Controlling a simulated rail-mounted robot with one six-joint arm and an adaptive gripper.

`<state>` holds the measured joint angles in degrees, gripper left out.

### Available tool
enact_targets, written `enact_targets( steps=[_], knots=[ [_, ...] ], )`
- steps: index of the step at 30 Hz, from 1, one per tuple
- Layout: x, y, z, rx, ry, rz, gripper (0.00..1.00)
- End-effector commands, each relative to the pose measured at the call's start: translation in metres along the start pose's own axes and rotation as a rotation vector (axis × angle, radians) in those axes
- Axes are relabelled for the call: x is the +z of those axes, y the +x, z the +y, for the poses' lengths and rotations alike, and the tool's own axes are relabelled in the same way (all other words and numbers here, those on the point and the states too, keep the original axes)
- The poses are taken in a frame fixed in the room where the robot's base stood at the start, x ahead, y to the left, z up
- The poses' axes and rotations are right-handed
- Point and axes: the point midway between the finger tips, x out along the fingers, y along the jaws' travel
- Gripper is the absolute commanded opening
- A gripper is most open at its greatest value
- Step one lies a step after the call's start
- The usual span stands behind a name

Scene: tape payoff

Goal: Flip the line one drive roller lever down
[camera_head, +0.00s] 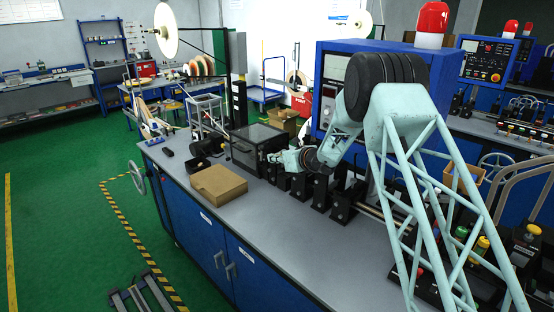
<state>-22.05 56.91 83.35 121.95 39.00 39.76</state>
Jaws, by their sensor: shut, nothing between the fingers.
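My pale green arm reaches over the blue workbench (262,222). My gripper (272,157) is small in the view, at the front right corner of a dark box with a clear lid (252,147). It looks shut and empty, but its fingertips are hard to make out. A row of black roller stands (343,204) runs along the bench below and to the right of my wrist. I cannot pick out the line one drive roller lever; it is too small or hidden by my arm.
A cardboard box (218,186) sits near the bench's front edge. A blue control cabinet (328,95) with a red beacon (432,18) stands behind my arm. A black motor-like part (208,145) lies left of the dark box. The front right of the benchtop is clear.

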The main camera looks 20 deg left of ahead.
Motion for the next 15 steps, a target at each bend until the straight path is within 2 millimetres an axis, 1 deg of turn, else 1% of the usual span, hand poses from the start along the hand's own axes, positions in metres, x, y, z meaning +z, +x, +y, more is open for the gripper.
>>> enact_targets(
  steps=[1, 6, 9, 15],
  knots=[
    [0.002, 0.006, 0.001, 0.001, -0.001, -0.001, 0.00],
    [0.016, 0.018, 0.000, 0.000, -0.002, 0.000, 0.00],
    [0.022, 0.024, 0.000, 0.000, 0.000, -0.001, 0.00],
    [0.028, 0.029, 0.000, 0.000, -0.001, 0.000, 0.00]
  ],
)
